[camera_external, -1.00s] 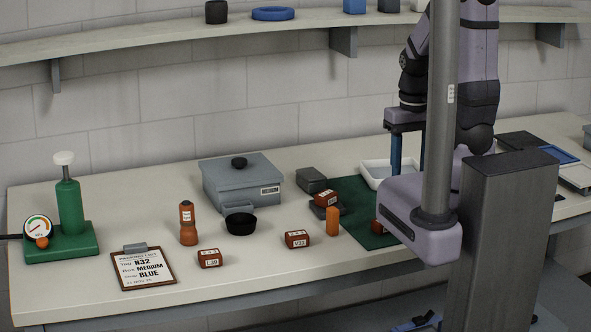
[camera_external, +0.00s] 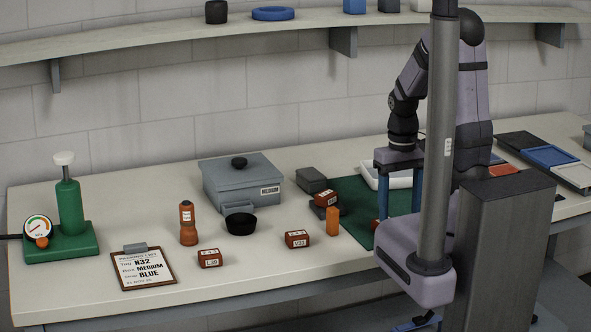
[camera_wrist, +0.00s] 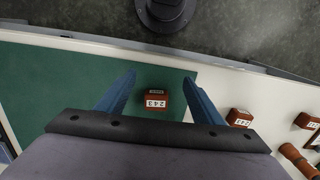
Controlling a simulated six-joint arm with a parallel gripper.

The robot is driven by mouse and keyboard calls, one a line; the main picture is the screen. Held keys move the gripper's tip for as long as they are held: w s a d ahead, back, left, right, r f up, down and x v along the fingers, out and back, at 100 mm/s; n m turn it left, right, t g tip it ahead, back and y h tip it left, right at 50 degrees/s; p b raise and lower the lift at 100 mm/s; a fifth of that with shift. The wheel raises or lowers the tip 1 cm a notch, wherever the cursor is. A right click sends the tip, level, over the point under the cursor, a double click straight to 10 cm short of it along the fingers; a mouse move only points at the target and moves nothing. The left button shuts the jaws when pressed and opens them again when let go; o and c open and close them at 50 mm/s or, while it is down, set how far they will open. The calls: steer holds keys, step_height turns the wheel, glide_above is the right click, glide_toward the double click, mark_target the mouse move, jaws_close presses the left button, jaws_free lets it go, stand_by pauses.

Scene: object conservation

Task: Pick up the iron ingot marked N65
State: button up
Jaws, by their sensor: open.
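My gripper (camera_external: 398,212) is open and points down over the green mat, with its blue fingers apart. In the wrist view my gripper (camera_wrist: 158,79) has a red-brown ingot (camera_wrist: 153,100) showing between its fingers, on the mat below. That ingot's white label looks upside down and I cannot read it surely. In the external view this ingot (camera_external: 376,224) is mostly hidden by my arm. Other red-brown ingots are one marked V23 (camera_external: 297,239), one with a small label (camera_external: 209,258), and one on a dark object (camera_external: 326,198). I cannot make out N65 on any of them.
An orange cylinder (camera_external: 333,221) stands left of the green mat (camera_external: 352,190). A grey lidded box (camera_external: 240,184), a black bowl (camera_external: 241,224), an orange bottle (camera_external: 188,224) and a clipboard (camera_external: 143,268) are farther left.

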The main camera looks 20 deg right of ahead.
steer(key=w+f, duration=0.1)
steer(key=w+f+b, duration=0.1)
steer(key=w, duration=0.1)
steer(key=shift+w+a, duration=0.15)
steer(key=shift+w, duration=0.05)
steer(key=shift+t, duration=0.4)
steer(key=w+r, duration=0.1)
steer(key=w, duration=0.1)
steer(key=w+r, duration=0.2)
steer(key=shift+a+p, duration=0.1)
steer(key=shift+p, duration=0.2)
steer(key=shift+w+r+n, duration=0.1)
steer(key=shift+r+n, duration=0.2)
steer(key=shift+r, duration=0.15)
steer(key=shift+s+f, duration=0.1)
steer(key=shift+s, duration=0.35)
steer(key=shift+w+f+p, duration=0.1)
steer(key=shift+f+p, duration=0.9)
steer(key=shift+f, duration=2.65)
steer(key=c, duration=1.5)
steer(key=shift+r, duration=0.15)
